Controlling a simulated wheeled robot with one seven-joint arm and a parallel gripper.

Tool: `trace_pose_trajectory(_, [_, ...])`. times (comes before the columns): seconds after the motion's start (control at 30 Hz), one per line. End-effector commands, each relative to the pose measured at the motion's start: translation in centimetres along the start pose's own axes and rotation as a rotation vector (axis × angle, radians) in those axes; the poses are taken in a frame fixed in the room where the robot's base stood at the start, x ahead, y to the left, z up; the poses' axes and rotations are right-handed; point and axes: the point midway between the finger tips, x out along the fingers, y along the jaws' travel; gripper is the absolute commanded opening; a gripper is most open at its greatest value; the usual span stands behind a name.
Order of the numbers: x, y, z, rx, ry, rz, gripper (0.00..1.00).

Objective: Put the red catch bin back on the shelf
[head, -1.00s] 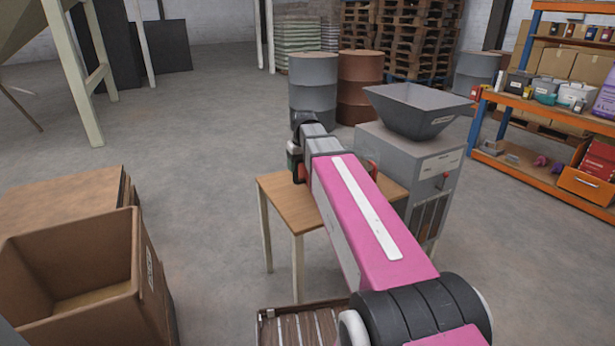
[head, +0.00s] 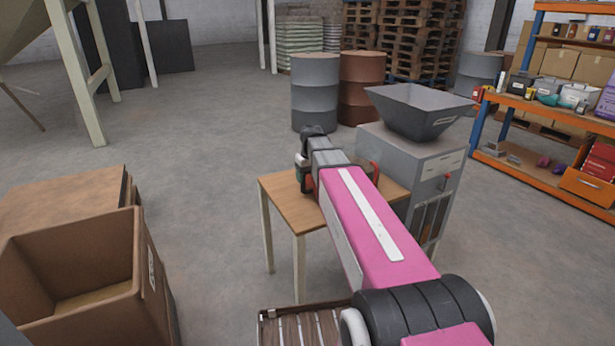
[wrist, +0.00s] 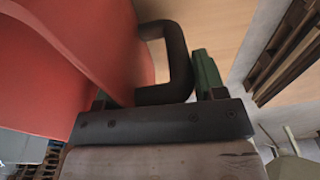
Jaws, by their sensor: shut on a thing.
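The red catch bin (wrist: 65,60) fills the left of the wrist view, with a black loop handle (wrist: 178,60) at its side. My gripper (wrist: 155,85) is shut on the bin at this handle; one green finger shows right of the handle, the other is mostly hidden. In the head view my arm hides most of the bin, and only a red edge (head: 375,170) shows beside it, above the wooden table (head: 280,195). I cannot tell whether the bin touches the table. The orange and blue shelf (head: 540,108) stands at the right, holding tubs and boxes.
A grey machine with a hopper (head: 415,110) stands just right of the table. Grey and brown drums (head: 315,95) stand behind. An open cardboard box (head: 70,265) is at the lower left. The floor between machine and shelf is clear.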

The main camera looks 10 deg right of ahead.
Motion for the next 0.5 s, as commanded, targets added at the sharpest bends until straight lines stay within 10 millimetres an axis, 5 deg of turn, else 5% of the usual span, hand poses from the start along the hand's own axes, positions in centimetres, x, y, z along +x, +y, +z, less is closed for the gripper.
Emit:
trace_pose_trajectory(0.17, [0.34, 0.02, 0.04, 0.0, 0.0, 0.0, 0.21])
trace_pose_trajectory(0.2, [0.3, 0.01, 0.04, 0.0, 0.0, 0.0, 0.77])
trace_pose_trajectory(0.23, [0.3, 0.01, 0.03, 0.0, 0.0, 0.0, 0.87])
trace_pose_trajectory(0.5, [0.26, 0.01, 0.04, 0.0, 0.0, 0.0, 0.89])
